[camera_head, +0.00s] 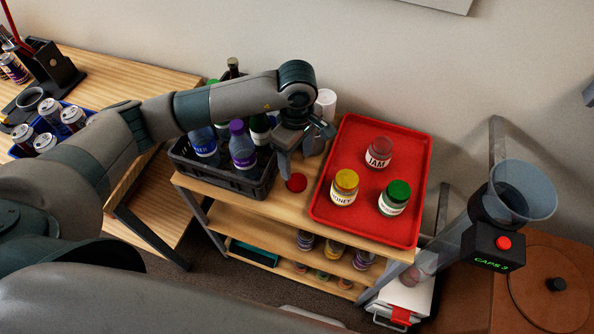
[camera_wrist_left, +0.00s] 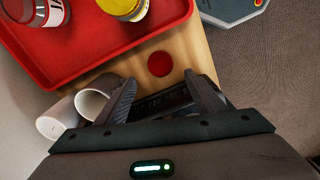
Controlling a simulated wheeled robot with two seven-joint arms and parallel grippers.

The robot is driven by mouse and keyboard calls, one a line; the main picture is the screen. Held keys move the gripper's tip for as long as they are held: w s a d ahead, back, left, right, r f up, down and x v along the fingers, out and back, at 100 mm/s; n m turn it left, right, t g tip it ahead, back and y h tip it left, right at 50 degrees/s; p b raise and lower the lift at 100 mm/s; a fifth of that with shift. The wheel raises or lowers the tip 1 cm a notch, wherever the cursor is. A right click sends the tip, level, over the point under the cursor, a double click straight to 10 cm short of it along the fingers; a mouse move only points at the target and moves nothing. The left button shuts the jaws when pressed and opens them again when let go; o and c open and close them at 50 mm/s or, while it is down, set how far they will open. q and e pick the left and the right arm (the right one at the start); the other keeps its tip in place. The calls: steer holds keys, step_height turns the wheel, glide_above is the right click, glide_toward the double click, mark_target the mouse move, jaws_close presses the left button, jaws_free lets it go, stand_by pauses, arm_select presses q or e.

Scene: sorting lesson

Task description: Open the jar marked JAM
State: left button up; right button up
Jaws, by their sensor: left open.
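The jar marked JAM (camera_head: 379,153) stands upright at the back of the red tray (camera_head: 330,205). It shows no coloured lid; its top looks like bare glass. In the left wrist view part of the jar (camera_wrist_left: 36,14) is at the top left. A flat red disc (camera_head: 297,182), which looks like a lid, lies on the wood left of the tray; it also shows in the left wrist view (camera_wrist_left: 160,63). My left gripper (camera_head: 296,160) is open and empty, pointing down close to the disc, outside the tray. My right gripper is not in view.
A yellow-lidded jar (camera_head: 344,187) and a green-lidded jar (camera_head: 395,198) share the tray. A dark crate of bottles (camera_head: 226,181) stands left of my gripper. White cups (camera_wrist_left: 58,117) are beside it. A funnel device marked CAPS (camera_head: 497,247) stands right.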

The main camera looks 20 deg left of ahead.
arm_select(q)
steer(key=shift+r+b, duration=0.35)
steer(key=shift+r, duration=1.2)
